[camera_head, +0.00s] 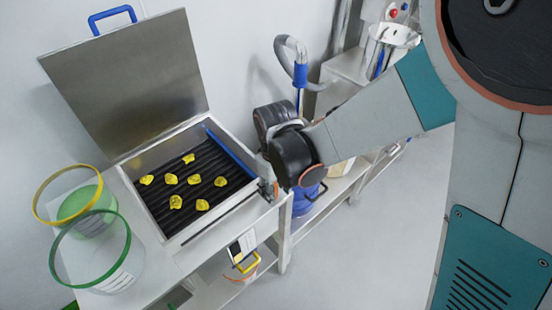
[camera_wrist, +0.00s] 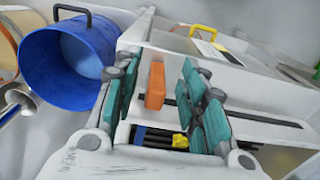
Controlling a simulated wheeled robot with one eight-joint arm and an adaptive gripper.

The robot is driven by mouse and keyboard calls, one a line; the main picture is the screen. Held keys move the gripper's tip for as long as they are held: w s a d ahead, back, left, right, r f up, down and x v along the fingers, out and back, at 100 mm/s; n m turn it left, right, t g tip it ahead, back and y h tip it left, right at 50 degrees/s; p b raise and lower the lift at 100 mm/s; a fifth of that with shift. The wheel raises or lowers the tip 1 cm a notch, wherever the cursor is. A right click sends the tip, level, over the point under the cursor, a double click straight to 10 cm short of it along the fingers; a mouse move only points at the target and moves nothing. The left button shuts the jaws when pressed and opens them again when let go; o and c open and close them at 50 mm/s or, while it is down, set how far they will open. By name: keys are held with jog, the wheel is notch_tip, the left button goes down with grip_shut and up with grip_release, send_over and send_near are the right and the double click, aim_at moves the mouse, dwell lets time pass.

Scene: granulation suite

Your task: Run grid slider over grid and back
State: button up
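The grid (camera_head: 195,175) is a dark ribbed surface inside an open metal box, with several yellow lumps (camera_head: 171,179) on it. A blue bar (camera_head: 230,155), seemingly the grid slider, lies along the box's right side. Its orange handle (camera_wrist: 155,86) stands upright between my gripper's teal fingers (camera_wrist: 160,98) in the wrist view. The fingers are apart, with visible gaps on both sides of the handle. In the head view my gripper (camera_head: 270,187) is at the box's right front edge, mostly hidden behind my wrist. A yellow lump also shows past the fingers in the wrist view (camera_wrist: 181,140).
The box's metal lid (camera_head: 130,80) stands open at the back. Two clear containers with a yellow rim (camera_head: 37,197) and a green rim (camera_head: 56,268) stand at left. A blue bucket (camera_wrist: 62,60) is near my gripper. A yellow-handled item (camera_head: 245,262) sits below the box.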

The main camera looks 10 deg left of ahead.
aim_at(236, 231)
jog(key=shift+w+f+b, duration=0.1)
jog(key=shift+f+b, duration=0.55)
jog(key=shift+f, duration=0.7)
grip_shut()
jog(key=shift+s+a, duration=0.1)
jog(key=shift+s, duration=0.1)
jog(key=shift+s+a+b, duration=0.15)
jog(key=shift+s+a, duration=1.3)
jog(key=shift+s, duration=0.25)
jog(key=shift+s+a+b, duration=0.2)
jog(key=shift+s+a, duration=1.3)
jog(key=shift+s, duration=0.25)
jog(key=shift+s+a+b, duration=0.15)
jog(key=shift+s+a, duration=1.3)
jog(key=shift+s, duration=0.25)
jog(key=shift+s+a, duration=0.1)
